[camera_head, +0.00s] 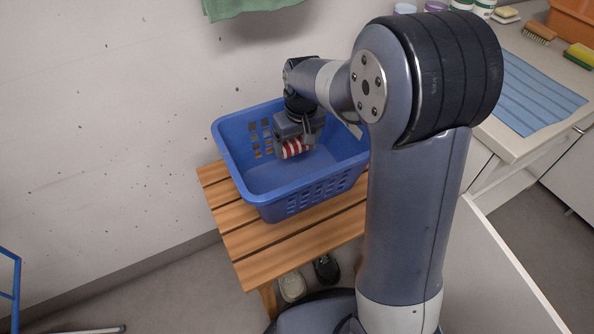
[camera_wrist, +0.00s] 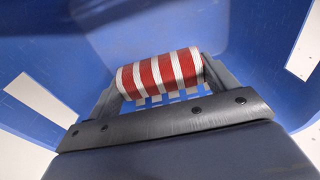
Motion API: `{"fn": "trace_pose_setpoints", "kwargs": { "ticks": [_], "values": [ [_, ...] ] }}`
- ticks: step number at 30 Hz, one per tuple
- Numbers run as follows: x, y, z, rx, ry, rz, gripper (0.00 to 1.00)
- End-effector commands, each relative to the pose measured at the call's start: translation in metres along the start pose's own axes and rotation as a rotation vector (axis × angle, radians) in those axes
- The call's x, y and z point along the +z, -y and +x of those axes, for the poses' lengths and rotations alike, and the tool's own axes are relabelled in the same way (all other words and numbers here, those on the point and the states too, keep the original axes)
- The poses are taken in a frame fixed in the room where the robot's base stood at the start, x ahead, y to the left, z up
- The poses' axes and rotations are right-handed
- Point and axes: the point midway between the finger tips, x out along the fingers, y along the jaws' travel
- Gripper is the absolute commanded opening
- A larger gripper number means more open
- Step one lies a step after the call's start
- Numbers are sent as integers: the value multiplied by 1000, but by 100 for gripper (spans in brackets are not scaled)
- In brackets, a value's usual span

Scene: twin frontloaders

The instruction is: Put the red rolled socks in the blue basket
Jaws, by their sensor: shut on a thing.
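The red rolled socks (camera_head: 292,148), a roll with red and white stripes, are held between the fingers of my gripper (camera_head: 296,146). They also show in the wrist view (camera_wrist: 160,70), between the two fingers (camera_wrist: 161,82) of my gripper. The blue basket (camera_head: 252,199) stands on a slatted wooden bench. My gripper and the socks are inside the basket's opening, below the rim as far as I can see. In the wrist view, blue basket walls (camera_wrist: 40,75) surround the socks. I cannot tell whether the socks touch the basket floor.
The wooden bench (camera_head: 245,243) stands against the wall, with shoes (camera_head: 292,287) under it. A counter at the right holds a blue striped cloth (camera_head: 535,92), a brush (camera_head: 539,32) and a sponge (camera_head: 580,55). A green cloth (camera_head: 245,7) hangs above.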

Motion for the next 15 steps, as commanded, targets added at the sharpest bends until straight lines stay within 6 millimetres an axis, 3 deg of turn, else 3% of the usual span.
{"fn": "trace_pose_setpoints", "kwargs": {
  "ticks": [3,8,15],
  "values": [
    [4,0,24,-1,3,0,54],
    [6,0,38,0,1,0,54],
    [12,0,76,-1,2,0,54]
  ]
}}
